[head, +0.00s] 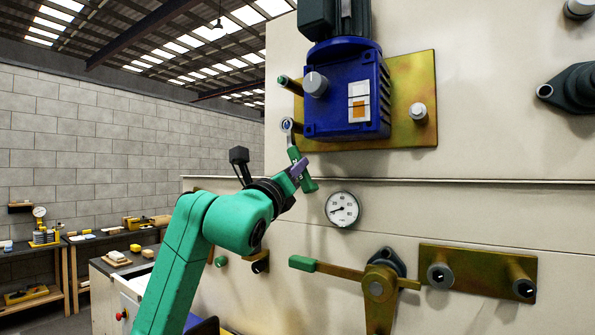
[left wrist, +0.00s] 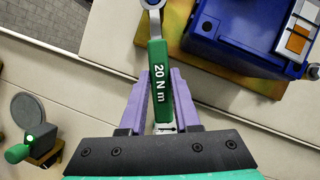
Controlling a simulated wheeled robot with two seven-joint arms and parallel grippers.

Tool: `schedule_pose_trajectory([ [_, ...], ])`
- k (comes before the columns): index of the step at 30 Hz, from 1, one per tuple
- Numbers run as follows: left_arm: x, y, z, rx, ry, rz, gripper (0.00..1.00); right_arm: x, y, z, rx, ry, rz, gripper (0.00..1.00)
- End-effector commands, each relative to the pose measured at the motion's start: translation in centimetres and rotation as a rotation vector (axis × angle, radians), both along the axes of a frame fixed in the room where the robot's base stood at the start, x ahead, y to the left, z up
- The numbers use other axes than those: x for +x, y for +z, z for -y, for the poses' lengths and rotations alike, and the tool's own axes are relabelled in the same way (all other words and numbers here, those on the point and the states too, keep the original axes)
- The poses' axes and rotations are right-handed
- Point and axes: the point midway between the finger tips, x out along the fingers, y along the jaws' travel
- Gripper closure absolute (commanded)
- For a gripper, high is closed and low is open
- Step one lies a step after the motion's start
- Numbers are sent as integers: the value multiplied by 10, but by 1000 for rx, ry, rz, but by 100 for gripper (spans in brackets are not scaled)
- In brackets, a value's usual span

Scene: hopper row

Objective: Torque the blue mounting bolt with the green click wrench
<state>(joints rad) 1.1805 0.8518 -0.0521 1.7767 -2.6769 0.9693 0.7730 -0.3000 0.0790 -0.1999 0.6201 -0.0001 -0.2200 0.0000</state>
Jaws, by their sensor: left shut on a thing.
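The green click wrench (head: 294,154) is in my left gripper (head: 301,170), below the left edge of the brass plate. In the left wrist view, the two purple fingers of the gripper (left wrist: 161,80) are shut on the green handle (left wrist: 159,62), marked "20 N m". The wrench's grey ring head is at its upper end, beside the plate's lower left corner. The blue mounting bolt (head: 286,125) shows as a blue spot inside the ring, which appears to be around it. How deeply it is seated I cannot tell. My right gripper is not in view.
A blue motor housing (head: 345,88) sits on the brass plate (head: 412,75) just right of the wrench. A dial gauge (head: 342,209) is below right. A green-handled lever (head: 330,268) sticks out lower down. Workbenches (head: 78,238) stand at the far left.

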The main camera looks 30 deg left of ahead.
Motion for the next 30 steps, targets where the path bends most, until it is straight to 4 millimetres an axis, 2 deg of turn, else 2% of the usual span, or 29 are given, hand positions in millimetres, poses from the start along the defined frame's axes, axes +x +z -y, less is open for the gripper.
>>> schedule_pose_trajectory([
  [15,-1,-6,-21,176,4,0,100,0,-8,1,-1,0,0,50],
  [30,0,-8,-26,229,4,-4,100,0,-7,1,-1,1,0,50],
])
